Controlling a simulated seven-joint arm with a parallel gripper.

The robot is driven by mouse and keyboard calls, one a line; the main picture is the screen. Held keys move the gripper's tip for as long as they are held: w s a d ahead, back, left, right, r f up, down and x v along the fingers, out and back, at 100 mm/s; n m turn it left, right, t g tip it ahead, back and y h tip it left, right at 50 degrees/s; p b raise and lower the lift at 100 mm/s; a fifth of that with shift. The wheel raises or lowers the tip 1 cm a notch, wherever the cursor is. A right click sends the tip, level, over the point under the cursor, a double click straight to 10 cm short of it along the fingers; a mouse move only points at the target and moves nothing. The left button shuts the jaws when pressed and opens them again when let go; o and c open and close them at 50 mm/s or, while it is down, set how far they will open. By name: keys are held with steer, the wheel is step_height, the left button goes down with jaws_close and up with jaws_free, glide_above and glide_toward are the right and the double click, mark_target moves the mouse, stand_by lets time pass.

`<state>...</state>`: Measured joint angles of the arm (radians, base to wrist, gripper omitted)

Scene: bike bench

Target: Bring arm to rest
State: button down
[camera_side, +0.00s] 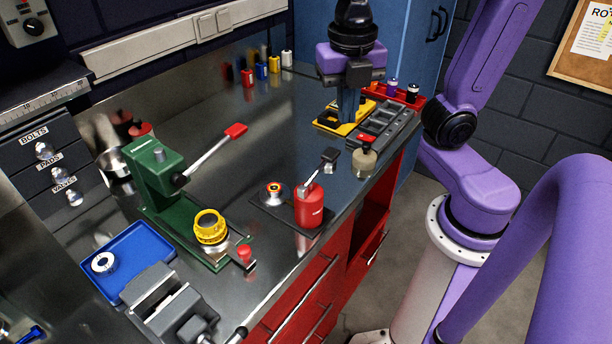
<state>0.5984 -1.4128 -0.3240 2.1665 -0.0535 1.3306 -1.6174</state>
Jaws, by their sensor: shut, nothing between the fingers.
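My gripper (347,106) hangs pointing down over the back right part of the metal bench (262,150). Its fingers are together, with nothing held between them. The fingertips show in front of the yellow tray (330,123) beside a grey slotted tray (388,127). I cannot tell how high above the trays they are.
A green press (155,175) with a red-tipped lever stands at left. A red bottle (310,207), a beige jar (364,161), a blue tray (130,258) and a grey vise (165,305) are along the front. The bench's middle is clear. A red rack (399,96) stands behind the trays.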

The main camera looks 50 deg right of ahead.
steer(key=s+f+m+y, duration=0.1)
steer(key=s+f+m, duration=0.7)
steer(key=m, duration=0.7)
steer(key=shift+s+d+f, duration=0.2)
steer(key=shift+s+f, duration=0.1)
steer(key=shift+f, duration=0.15)
